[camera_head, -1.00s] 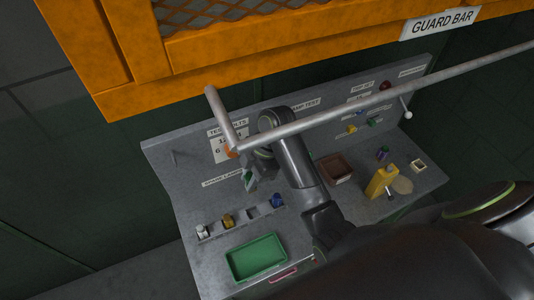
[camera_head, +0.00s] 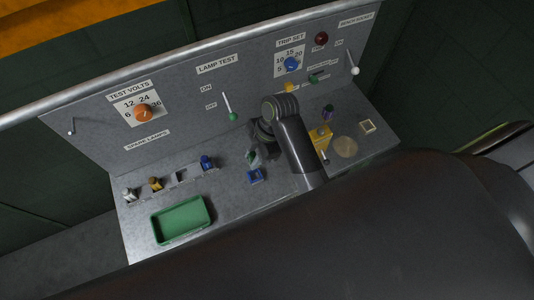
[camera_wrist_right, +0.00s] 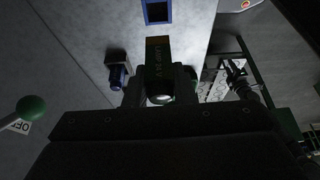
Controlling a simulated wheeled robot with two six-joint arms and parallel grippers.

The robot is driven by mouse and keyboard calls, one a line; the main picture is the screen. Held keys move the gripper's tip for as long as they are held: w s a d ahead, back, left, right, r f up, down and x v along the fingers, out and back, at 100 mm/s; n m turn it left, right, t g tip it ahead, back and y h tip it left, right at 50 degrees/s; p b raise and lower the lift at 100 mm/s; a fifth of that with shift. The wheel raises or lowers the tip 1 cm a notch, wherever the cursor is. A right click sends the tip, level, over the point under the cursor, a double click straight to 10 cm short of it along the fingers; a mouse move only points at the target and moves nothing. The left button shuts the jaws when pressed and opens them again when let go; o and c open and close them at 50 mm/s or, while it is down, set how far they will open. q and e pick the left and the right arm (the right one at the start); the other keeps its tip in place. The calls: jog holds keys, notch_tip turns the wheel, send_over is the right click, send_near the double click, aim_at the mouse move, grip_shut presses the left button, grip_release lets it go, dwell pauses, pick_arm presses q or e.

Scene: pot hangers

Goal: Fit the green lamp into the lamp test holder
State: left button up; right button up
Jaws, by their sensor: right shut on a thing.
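My right gripper (camera_head: 256,157) is shut on the green lamp (camera_head: 251,156), above the bench. In the right wrist view, the gripper (camera_wrist_right: 160,92) grips the lamp's dark body (camera_wrist_right: 160,58), marked LAMP 24 V. Its far end points toward a blue-rimmed square socket (camera_wrist_right: 158,12) with a visible gap between. This looks like the lamp test holder, a blue square (camera_head: 255,176) below the gripper in the head view. Whether they are exactly aligned I cannot tell. My left gripper is not in view.
A rack holds a white lamp (camera_head: 129,195), an amber lamp (camera_head: 155,184) and a blue lamp (camera_head: 207,162), with one empty slot (camera_head: 181,177). A green tray (camera_head: 181,219) lies in front. A green-tipped lever (camera_head: 230,108) projects from the panel. A yellow object (camera_head: 321,137) stands to the right.

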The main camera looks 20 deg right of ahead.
send_over(250, 177)
jog(key=d, duration=0.2)
jog(key=f, duration=0.4)
jog(key=shift+a+f+p, duration=0.25)
jog(key=shift+f+p, duration=0.55)
jog(key=shift+f, duration=1.9)
jog(key=shift+d, duration=0.1)
